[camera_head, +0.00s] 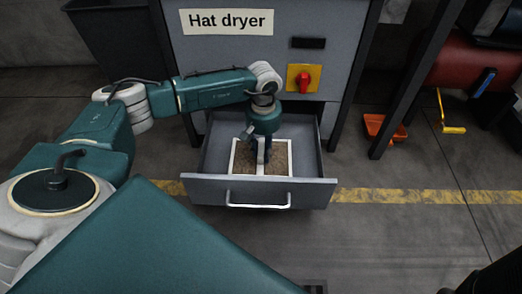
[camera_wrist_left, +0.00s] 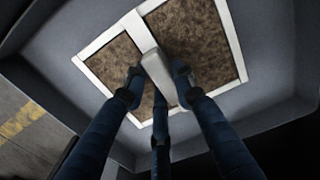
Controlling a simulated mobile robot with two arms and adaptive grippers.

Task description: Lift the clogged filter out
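The filter (camera_head: 243,160) is a white frame with two brown, dirty-looking panels and a white middle bar. It lies flat in the open grey drawer (camera_head: 195,190) under the hat dryer. In the left wrist view the filter (camera_wrist_left: 112,68) has a raised white handle (camera_wrist_left: 159,80) on its middle bar. My left gripper (camera_head: 262,157) reaches down into the drawer. In the wrist view its fingers (camera_wrist_left: 157,85) stand on both sides of the handle, with a small gap seen at the left finger. A dark shape at the bottom right corner of the head view may be my right gripper (camera_head: 490,281), mostly cut off.
The hat dryer (camera_head: 170,55) stands behind the drawer, with a red knob (camera_head: 303,82) on a yellow plate. The drawer has a white front handle (camera_head: 258,205). An orange tray (camera_head: 384,129) sits on the floor at right. The floor before the drawer looks clear.

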